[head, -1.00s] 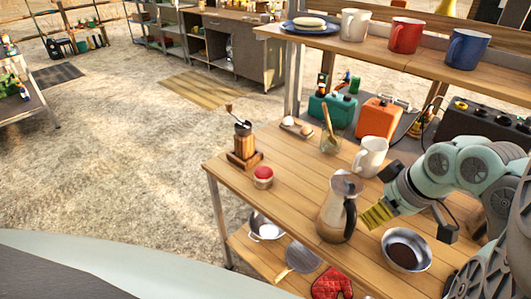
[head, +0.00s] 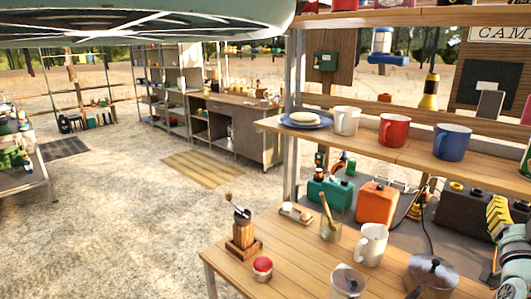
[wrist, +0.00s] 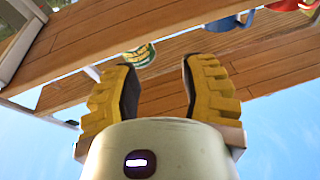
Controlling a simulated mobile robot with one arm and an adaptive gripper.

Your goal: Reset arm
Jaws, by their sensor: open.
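My gripper (head: 498,213) is at the right edge of the head view, its yellow ribbed fingers pointing up, in front of the dark box on the rear bench. Much of my arm is cut off by the frame. In the wrist view my gripper (wrist: 158,82) has its two yellow jaws wide apart, with nothing between them. It points up toward the undersides of wooden shelves (wrist: 130,50).
A shelf holds a white mug (head: 346,121), red mug (head: 394,130) and blue mug (head: 452,142). Open ground lies left.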

